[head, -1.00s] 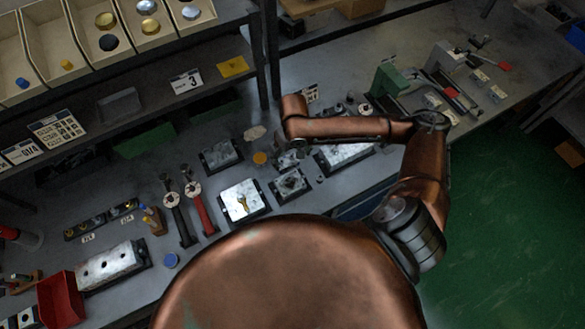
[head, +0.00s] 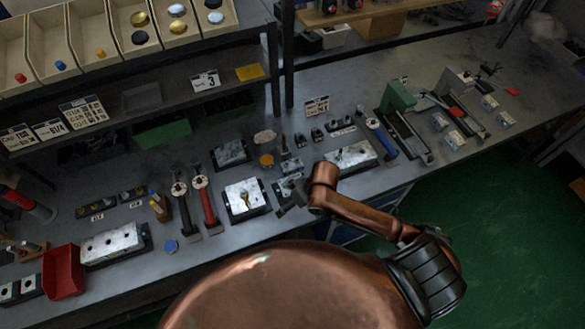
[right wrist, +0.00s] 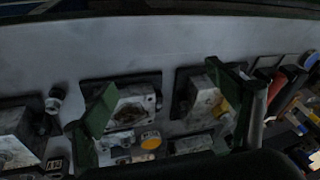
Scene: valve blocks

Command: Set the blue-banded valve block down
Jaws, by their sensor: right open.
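A metal valve block (right wrist: 128,112) with a round port sits on a dark base plate in the right wrist view, between my right gripper's fingers in the picture. No blue band can be made out on it. In the head view, the block (head: 288,184) on its dark plate is partly hidden by my right gripper (head: 292,200). In the wrist view, the two green fingers of the right gripper (right wrist: 168,108) are spread apart, with nothing visibly clamped between them. My left gripper is out of view.
A plate with a brass fitting (head: 243,196) lies left of the block, beside red-handled (head: 207,205) and black-handled tools. A yellow disc (head: 266,160) lies behind. A long plate (head: 352,156) and a green vise (head: 398,96) stand to the right. The bench's front strip is mostly clear.

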